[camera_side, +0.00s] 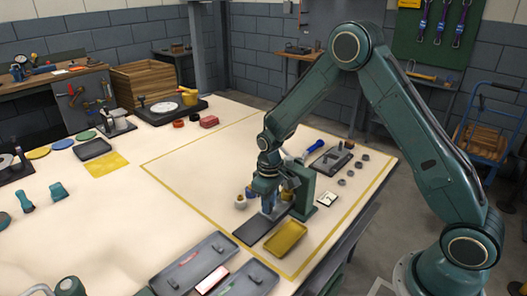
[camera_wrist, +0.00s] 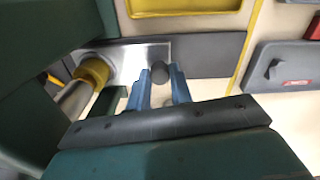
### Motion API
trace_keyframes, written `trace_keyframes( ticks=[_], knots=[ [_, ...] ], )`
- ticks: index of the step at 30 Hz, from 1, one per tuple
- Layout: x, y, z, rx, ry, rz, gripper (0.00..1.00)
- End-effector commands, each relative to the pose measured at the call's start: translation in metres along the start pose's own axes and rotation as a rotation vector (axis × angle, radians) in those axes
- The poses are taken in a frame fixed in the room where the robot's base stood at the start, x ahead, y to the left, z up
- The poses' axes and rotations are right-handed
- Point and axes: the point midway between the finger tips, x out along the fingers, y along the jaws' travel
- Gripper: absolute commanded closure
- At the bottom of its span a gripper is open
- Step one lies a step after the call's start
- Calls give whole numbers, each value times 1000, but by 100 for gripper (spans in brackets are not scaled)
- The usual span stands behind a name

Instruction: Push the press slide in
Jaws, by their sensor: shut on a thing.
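The green press (camera_side: 303,192) stands on the table inside the yellow-lined area. A dark flat rail (camera_side: 250,230) runs out from its foot; it also shows in the wrist view (camera_wrist: 205,56). In the wrist view the press slide (camera_wrist: 128,58) is a bright metal plate on this rail, with a dark round knob (camera_wrist: 158,72) on it. My gripper (camera_wrist: 161,80) has its blue fingers on either side of the knob, shut on it. In the side view my gripper (camera_side: 268,208) is low over the rail, beside the press, and hides most of the slide.
A yellow tray (camera_side: 286,238) lies close beside the rail. Grey trays (camera_side: 195,262) stand at the front edge. A dark fixture (camera_side: 332,160) with small round parts lies behind the press. A yellow-collared cylinder (camera_wrist: 90,72) is close to the slide.

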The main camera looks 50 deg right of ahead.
Motion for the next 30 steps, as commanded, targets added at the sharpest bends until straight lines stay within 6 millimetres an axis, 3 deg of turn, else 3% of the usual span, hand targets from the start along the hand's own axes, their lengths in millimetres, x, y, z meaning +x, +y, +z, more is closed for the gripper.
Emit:
trace_keyframes(
  ticks=[2,3,6,20,30],
  knots=[
    [0,7,0,14,1,12,100],
    [0,7,0,14,2,12,73],
    [0,6,0,13,1,11,57],
    [-6,4,0,9,2,8,57],
    [-43,4,-1,9,5,8,57]
  ],
)
